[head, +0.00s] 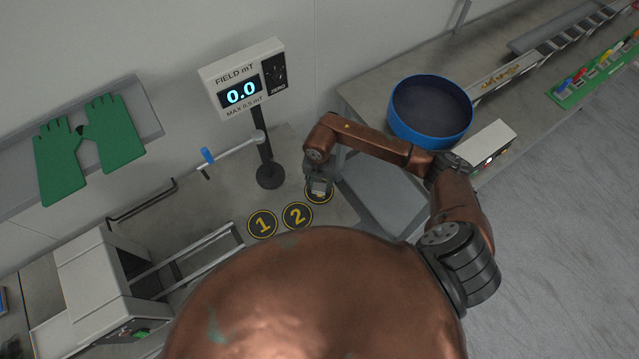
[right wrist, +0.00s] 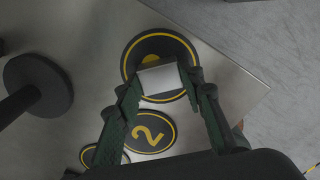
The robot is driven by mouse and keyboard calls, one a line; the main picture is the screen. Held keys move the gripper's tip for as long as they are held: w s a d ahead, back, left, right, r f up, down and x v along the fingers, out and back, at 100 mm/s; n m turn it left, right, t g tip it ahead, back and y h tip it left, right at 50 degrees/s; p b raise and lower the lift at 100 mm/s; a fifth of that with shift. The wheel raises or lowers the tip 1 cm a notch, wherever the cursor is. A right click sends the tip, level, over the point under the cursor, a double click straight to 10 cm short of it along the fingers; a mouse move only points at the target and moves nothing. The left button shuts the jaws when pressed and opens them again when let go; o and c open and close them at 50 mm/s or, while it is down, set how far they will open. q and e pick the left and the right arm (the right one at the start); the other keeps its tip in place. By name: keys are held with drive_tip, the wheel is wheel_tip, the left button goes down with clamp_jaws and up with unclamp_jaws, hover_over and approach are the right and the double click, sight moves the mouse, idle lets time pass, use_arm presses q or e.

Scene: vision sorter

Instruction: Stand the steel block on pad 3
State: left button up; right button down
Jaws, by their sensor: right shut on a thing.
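The steel block (right wrist: 159,79) is a small light-grey block between the fingertips of my right gripper (right wrist: 160,84), which is shut on it. In the right wrist view it lies over pad 3 (right wrist: 137,52), a black disc with a yellow ring whose number is mostly covered. In the head view the block (head: 319,186) shows at the tip of my right gripper (head: 318,185), over the rightmost pad (head: 319,200). I cannot tell whether the block touches the pad. My left gripper is not in view.
Pad 1 (head: 262,224) and pad 2 (head: 297,216) lie to the left. The field meter (head: 243,80) reads 0.0 on a post with a round base (head: 270,176). A probe arm (head: 232,152) reaches left from the post. A blue-rimmed bowl (head: 430,79) stands at the right.

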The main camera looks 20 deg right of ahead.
sight(319, 187)
drive_tip(key=shift+f, duration=0.1)
drive_tip(key=c, duration=1.3)
unclamp_jaws()
wheel_tip(319, 187, up, 12)
drive_tip(key=shift+b, duration=0.45)
